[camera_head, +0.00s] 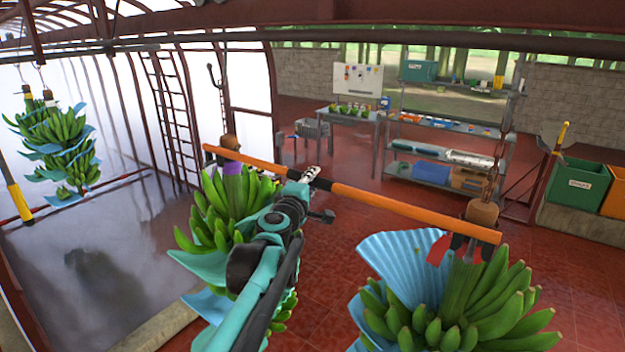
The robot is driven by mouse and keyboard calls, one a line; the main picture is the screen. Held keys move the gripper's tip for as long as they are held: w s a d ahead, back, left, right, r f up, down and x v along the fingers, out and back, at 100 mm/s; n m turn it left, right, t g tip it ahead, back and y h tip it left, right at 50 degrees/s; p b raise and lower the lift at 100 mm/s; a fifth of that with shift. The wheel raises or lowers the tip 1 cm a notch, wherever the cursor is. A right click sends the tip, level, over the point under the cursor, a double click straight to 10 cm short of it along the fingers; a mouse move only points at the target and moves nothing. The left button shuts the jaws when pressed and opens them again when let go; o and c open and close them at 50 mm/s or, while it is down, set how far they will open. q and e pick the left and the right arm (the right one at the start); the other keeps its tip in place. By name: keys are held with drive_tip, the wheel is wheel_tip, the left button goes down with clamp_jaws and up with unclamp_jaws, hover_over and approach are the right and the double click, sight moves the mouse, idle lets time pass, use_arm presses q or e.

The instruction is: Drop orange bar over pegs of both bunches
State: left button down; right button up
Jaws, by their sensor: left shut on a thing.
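The orange bar (400,208) has a dark middle section and spans the gap between two green banana bunches. My left gripper (310,176) is shut on its dark middle. The bar's left end lies by the brown stem top (229,142) of the left bunch (232,197). Its right end crosses just below the brown stem top (482,212) of the right bunch (465,315), near a red tag (438,249). The pegs cannot be made out, so I cannot tell whether the bar touches them. My arm hides part of the left bunch. My right gripper is out of view.
Blue sheets (405,262) wrap both bunches. Another bunch (62,145) hangs at the far left beside a yellow and black pole (18,190). A table (350,117), a shelf rack (440,125) and a green bin (578,185) stand behind. The red floor between is clear.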

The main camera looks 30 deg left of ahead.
use_arm(q)
drive_tip(key=shift+f+b, duration=0.55)
drive_tip(key=shift+f, duration=0.25)
idle(0.4)
drive_tip(key=c, duration=1.2)
unclamp_jaws()
drive_tip(key=shift+s, duration=0.1)
